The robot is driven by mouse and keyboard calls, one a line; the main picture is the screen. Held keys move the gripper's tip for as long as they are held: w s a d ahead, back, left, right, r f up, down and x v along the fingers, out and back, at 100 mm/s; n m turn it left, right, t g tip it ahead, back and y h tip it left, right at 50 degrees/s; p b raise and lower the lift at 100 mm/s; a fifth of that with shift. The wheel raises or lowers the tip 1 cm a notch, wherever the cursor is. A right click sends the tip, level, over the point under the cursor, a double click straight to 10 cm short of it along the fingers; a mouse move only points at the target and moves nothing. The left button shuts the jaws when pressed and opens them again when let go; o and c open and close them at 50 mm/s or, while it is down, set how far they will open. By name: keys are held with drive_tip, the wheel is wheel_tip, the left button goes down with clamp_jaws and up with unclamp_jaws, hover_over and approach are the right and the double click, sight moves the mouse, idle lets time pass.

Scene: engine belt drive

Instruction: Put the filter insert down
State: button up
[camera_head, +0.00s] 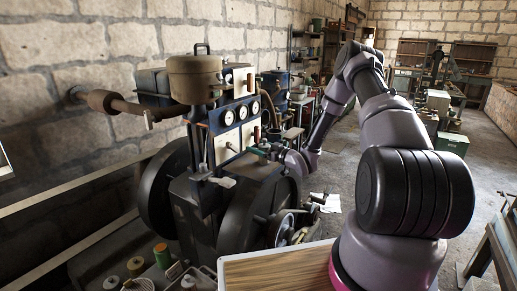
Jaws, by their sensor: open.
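My arm reaches up from the lower right and bends down to the engine (213,185). My gripper (273,151) is at the engine's right side, near the top of its block. It is small here and partly lost against the dark metal, but it is open. A small green piece (257,152) lies just left of the gripper on top of the engine. I cannot tell whether it is the filter insert or whether the gripper touches it. No other filter insert can be made out.
A wooden top (268,271) is at the bottom centre. Several spools and jars (137,266) stand lower left. White papers (327,203) lie on the floor. Clear floor (490,170) extends to the right.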

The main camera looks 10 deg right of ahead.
drive_tip(key=v, duration=1.1)
drive_tip(key=w+d+r+g+h, duration=0.2)
drive_tip(key=w+d+r+h, duration=0.15)
drive_tip(key=r, duration=0.35)
drive_tip(key=s+d+r+m+g+h, duration=0.1)
drive_tip(key=s+d+r+m+h, duration=0.2)
drive_tip(key=r, duration=0.6)
drive_tip(key=s+d+r+m+g+h, duration=0.1)
drive_tip(key=s+r+m+h, duration=0.2)
drive_tip(key=s+r+h, duration=0.45)
drive_tip(key=s+a+r+m+g+y, duration=0.1)
drive_tip(key=s+a+r+m, duration=0.1)
drive_tip(key=s, duration=0.7)
drive_tip(key=s+a+r+m+g+y, duration=0.1)
drive_tip(key=s+a+r, duration=0.3)
drive_tip(key=s, duration=0.5)
drive_tip(key=s+a+r+m+g+y, duration=0.1)
drive_tip(key=s+a+r+m+y, duration=0.1)
drive_tip(key=s+r, duration=0.4)
drive_tip(key=s+a+y, duration=0.1)
drive_tip(key=s, duration=0.2)
drive_tip(key=shift+m, duration=0.3)
